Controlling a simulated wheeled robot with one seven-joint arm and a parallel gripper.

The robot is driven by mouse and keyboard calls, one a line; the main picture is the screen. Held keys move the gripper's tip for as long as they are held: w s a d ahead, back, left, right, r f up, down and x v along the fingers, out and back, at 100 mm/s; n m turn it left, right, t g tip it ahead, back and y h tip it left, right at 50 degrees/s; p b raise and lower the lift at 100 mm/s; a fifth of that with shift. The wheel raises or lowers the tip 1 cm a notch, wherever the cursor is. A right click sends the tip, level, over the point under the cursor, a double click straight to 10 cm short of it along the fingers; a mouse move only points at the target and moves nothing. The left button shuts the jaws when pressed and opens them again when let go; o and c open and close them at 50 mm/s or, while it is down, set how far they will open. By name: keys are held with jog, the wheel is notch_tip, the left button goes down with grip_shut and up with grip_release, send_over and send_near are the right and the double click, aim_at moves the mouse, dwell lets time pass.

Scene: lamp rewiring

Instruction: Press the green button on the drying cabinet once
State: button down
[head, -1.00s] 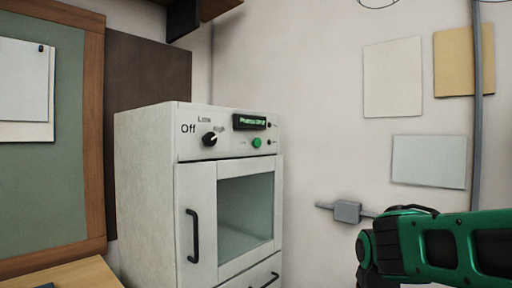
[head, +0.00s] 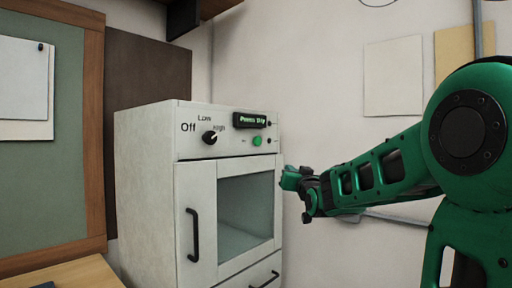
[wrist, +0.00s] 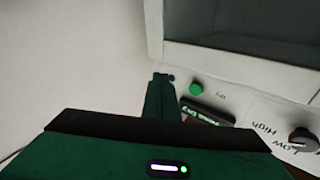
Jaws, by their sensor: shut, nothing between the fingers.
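The white drying cabinet (head: 145,190) stands left of centre in the head view. Its green button (head: 257,141) sits on the upper front panel, below a dark display (head: 250,120) with green lettering. The wrist view shows the green button (wrist: 196,88) and the display (wrist: 208,112) from close by. My gripper (head: 285,178) is shut and empty. In the head view it appears at the cabinet's right front edge, lower than the button. In the wrist view the fingertips (wrist: 163,78) lie left of the button; I cannot see contact with it.
A black knob (head: 210,138) with Off, Low and High labels is left of the button. A small dark dot (head: 269,141) is right of it. The cabinet door has a window (head: 245,210) and black handle (head: 193,235). The wall (head: 320,110) is to the right.

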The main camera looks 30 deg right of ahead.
aim_at(257, 141)
notch_tip(257, 141, up, 8)
jog(key=t+h, duration=0.1)
jog(key=t, duration=0.2)
jog(key=shift+w+a+r+t, duration=0.2)
jog(key=shift+w+a+t, duration=0.2)
jog(key=shift+a, duration=0.05)
jog(key=w+a, duration=0.3)
jog(key=w, duration=0.5)
jog(key=shift+w, duration=0.15)
jog(key=shift+w, duration=0.1)
dwell(1.7)
jog(key=shift+w+a, duration=0.15)
jog(key=shift+w, duration=0.05)
